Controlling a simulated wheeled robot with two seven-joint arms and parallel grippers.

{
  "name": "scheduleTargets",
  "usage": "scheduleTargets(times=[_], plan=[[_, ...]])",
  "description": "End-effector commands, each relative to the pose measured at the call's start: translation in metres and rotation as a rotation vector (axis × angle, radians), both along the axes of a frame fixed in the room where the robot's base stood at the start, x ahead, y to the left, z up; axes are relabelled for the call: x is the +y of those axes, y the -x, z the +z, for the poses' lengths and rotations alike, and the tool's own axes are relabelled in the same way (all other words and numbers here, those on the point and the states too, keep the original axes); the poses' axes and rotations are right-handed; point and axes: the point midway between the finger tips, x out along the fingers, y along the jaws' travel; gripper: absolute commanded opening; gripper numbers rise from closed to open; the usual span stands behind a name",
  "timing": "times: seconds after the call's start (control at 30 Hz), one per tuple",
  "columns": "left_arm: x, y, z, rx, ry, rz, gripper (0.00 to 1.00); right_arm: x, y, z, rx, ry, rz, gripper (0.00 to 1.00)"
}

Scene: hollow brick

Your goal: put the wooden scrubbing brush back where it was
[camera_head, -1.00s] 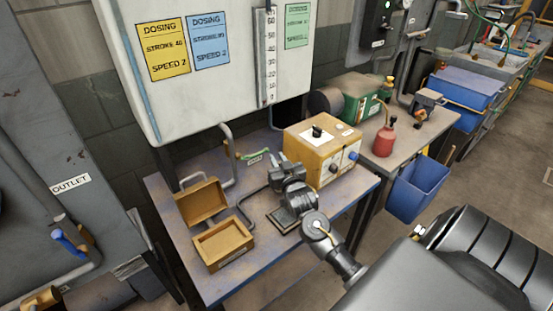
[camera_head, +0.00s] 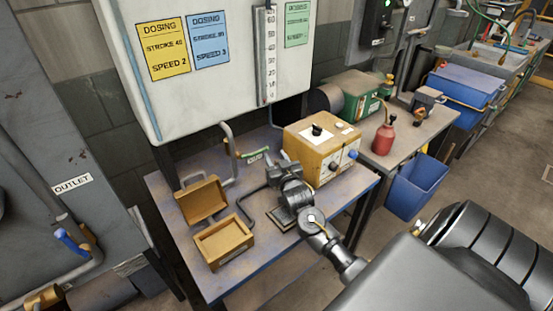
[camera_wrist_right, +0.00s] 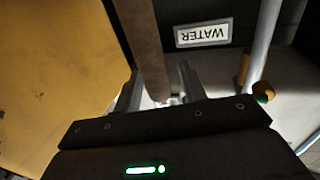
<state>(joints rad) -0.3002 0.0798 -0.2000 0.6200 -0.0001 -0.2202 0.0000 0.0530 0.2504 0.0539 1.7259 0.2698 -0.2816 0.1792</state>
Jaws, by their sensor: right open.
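A long brown bar (camera_wrist_right: 148,45) shows in the right wrist view and runs down between my right gripper's fingers. It may be the wooden scrubbing brush, but its ends are hidden and I cannot tell for sure. My right gripper (camera_wrist_right: 158,92) is open around the bar's near end; contact cannot be seen. In the head view my right gripper (camera_head: 274,172) is low over the workbench, left of the yellow control box (camera_head: 322,152), and my wrist hides part of it. No brush can be made out in the head view. My left gripper is not in view.
An open wooden box (camera_head: 222,243) sits on the workbench (camera_head: 188,268) at the left front. A pipe with a valve (camera_head: 235,152) rises behind the gripper. A WATER label (camera_wrist_right: 204,33) shows close by. A red can (camera_head: 385,138) stands on the bench to the right.

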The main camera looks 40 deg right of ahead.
Motion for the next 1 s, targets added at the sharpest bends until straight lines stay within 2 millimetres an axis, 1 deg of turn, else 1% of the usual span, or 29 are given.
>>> scheduleTargets(times=[0.1, 0.17, 0.27, 0.5, 0.6, 0.7, 0.83, 1.0], plan=[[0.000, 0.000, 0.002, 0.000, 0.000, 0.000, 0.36, 0.000, 0.001, 0.003, 0.000, 0.000, 0.000, 0.41], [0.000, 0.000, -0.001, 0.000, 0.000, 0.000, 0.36, 0.003, 0.007, 0.001, 0.001, 0.000, 0.001, 0.41], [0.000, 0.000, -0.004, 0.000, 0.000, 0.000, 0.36, 0.008, 0.022, 0.000, 0.000, -0.001, 0.002, 0.41], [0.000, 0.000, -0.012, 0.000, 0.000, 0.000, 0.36, 0.025, 0.071, 0.000, 0.001, -0.001, 0.001, 0.41], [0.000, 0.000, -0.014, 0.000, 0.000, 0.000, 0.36, 0.031, 0.088, 0.000, 0.001, -0.001, 0.001, 0.41], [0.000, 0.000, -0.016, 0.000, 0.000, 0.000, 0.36, 0.035, 0.101, 0.001, 0.001, 0.000, 0.000, 0.41], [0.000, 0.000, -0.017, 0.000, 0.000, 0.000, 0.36, 0.038, 0.111, 0.002, 0.001, 0.000, -0.001, 0.41], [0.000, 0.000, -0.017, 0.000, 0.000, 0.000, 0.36, 0.039, 0.113, 0.003, 0.000, 0.000, -0.001, 0.41]])
